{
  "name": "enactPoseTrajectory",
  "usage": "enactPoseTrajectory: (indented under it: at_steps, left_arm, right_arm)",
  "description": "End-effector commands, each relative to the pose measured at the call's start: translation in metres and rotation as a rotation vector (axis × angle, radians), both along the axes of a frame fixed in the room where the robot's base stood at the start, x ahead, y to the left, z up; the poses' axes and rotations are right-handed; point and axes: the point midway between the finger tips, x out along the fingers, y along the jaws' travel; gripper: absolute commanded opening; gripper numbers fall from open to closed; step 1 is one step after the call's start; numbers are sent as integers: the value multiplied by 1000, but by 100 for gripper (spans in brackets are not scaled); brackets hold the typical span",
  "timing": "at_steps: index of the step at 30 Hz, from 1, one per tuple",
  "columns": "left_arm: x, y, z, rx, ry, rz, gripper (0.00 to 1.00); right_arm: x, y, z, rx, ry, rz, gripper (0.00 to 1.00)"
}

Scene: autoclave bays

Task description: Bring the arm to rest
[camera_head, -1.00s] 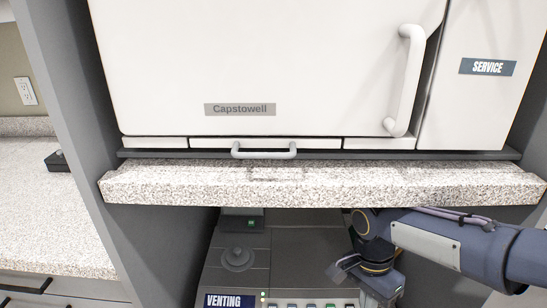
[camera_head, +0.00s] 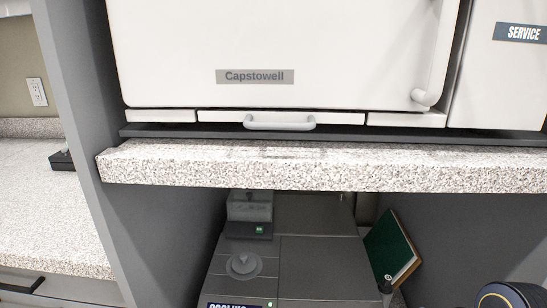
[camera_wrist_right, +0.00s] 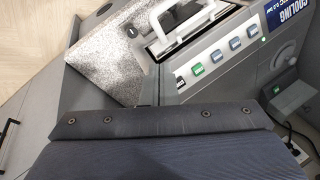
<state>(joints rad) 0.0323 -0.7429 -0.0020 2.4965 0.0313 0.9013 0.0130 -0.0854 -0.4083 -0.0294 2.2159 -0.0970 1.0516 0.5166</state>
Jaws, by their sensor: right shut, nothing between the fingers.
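My right arm (camera_head: 508,297) shows only as a dark rounded joint with a yellow ring at the bottom right corner of the head view. Its gripper is outside that view. In the right wrist view the dark blue bolted body of my right gripper (camera_wrist_right: 160,122) fills the lower part. It is shut and holds nothing; its fingertips are not clearly visible. My left arm and gripper are in neither view.
A speckled stone shelf (camera_head: 320,169) juts out below the white Capstowell autoclave (camera_head: 270,40). Under it stands a grey unit (camera_head: 315,263) with a COOLING label (camera_wrist_right: 286,12). A green board (camera_head: 390,248) leans at its right. A speckled counter (camera_head: 50,215) lies left.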

Motion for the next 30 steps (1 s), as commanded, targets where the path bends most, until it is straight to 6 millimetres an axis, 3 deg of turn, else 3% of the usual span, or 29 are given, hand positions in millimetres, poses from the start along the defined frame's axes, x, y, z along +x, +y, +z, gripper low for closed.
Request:
enactPoseTrajectory:
  at_steps: [3, 11, 12, 20, 27, 30]
  left_arm:
    - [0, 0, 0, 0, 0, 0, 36]
    - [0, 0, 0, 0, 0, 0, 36]
    - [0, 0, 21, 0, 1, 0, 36]
    - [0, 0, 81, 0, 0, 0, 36]
    - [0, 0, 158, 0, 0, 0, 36]
    - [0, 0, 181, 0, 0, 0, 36]
  right_arm:
    - [-23, 3, -8, -10, -110, 96, 0]
    - [-56, 14, -29, -79, -313, 266, 0]
    - [-53, 14, -6, -75, -304, 266, 0]
    - [-53, 14, 54, -73, -301, 266, 0]
    - [-53, 14, 131, -73, -299, 266, 0]
    - [-53, 14, 154, -73, -298, 266, 0]
